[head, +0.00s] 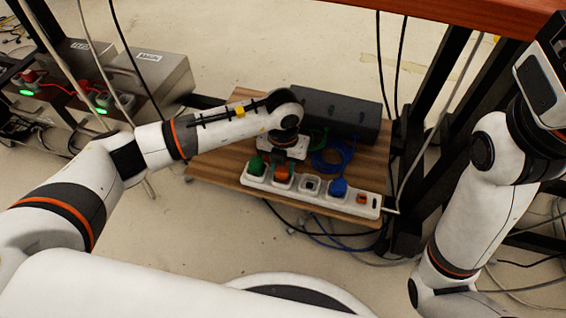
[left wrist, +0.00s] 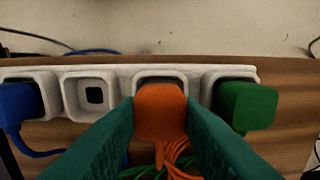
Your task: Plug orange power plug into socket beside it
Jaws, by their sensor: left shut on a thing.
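The orange plug (left wrist: 160,110) is between the fingers of my left gripper (left wrist: 160,130), which is shut on it. It lines up with a socket of the white power strip (head: 352,205), between the green plug (left wrist: 247,104) and an empty socket (left wrist: 90,94). The plug's front covers most of that socket; I cannot tell how deep it sits. In the head view the orange plug (head: 282,173) shows below my left gripper (head: 285,160). The blue plug (head: 338,187) is in the strip on the empty socket's other side. My right gripper is out of view.
The strip lies along the front edge of a wooden board (head: 215,168). A black box (head: 335,114) stands behind it. Blue cable (head: 333,158) is coiled between them, and loose cables hang below. Dark table legs (head: 425,150) stand at the right.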

